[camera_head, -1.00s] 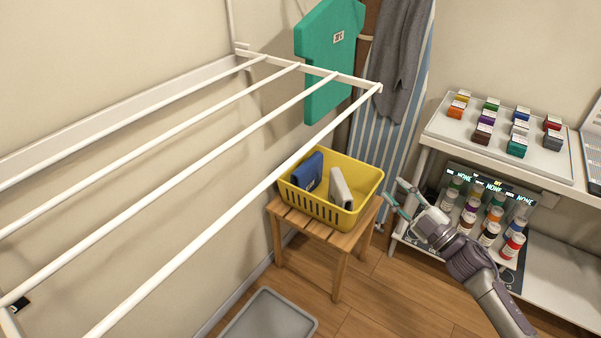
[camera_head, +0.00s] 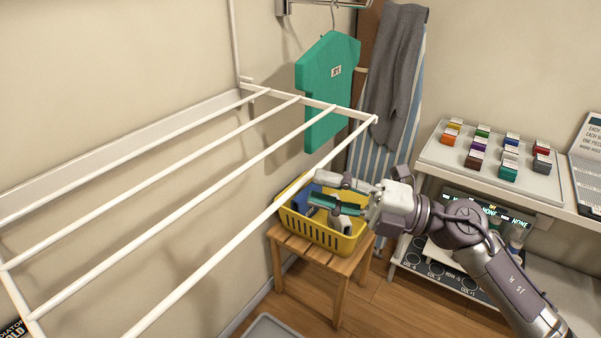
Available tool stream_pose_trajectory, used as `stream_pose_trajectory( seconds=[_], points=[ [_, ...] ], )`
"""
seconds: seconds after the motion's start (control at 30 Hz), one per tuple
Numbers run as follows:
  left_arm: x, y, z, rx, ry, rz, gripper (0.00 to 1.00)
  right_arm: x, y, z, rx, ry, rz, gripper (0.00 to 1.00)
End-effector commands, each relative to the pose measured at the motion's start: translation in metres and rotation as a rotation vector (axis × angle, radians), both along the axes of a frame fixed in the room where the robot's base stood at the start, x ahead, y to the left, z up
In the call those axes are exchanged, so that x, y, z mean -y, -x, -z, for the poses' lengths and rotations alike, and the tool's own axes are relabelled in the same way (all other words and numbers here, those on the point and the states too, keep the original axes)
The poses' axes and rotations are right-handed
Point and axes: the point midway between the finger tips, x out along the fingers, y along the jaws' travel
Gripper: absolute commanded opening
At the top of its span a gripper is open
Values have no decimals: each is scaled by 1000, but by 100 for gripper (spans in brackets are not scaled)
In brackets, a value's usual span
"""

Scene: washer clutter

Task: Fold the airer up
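The airer (camera_head: 182,188) is a white wall-mounted rack of parallel rails, folded out from the wall. Its outer rail (camera_head: 245,232) runs from the far corner at upper right down to the bottom edge. The near end is partly cut off by the picture's edge. My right gripper (camera_head: 316,190) is just right of and below the outer rail in the picture, fingers pointing left toward it. Its two fingers are spread and nothing shows between them as held. I cannot tell its exact depth from the rail. My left gripper is not in view.
A yellow basket (camera_head: 323,234) on a wooden stool (camera_head: 343,268) is below, partly hidden by my gripper. A green shirt-shaped piece (camera_head: 328,85) hangs behind the airer's far end. A shelf with a tray of small boxes (camera_head: 447,156) stands right. A grey tray (camera_head: 266,328) is on the floor.

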Motion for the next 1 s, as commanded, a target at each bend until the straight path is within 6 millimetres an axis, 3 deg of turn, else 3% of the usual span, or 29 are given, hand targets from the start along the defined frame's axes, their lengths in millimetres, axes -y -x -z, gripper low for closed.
stream_pose_trajectory(
  seconds=[0.23, 0.63, 0.87, 1.0],
  points=[
    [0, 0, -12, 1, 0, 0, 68, -33, -8, -8, -1, -2, 2, 36],
    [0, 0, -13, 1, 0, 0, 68, -41, -10, -7, -1, 0, 2, 36],
    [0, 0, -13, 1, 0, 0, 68, -41, -10, -7, -1, 0, 2, 0],
    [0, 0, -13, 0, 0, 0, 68, -41, -10, -7, -1, 0, 1, 0]
  ],
)
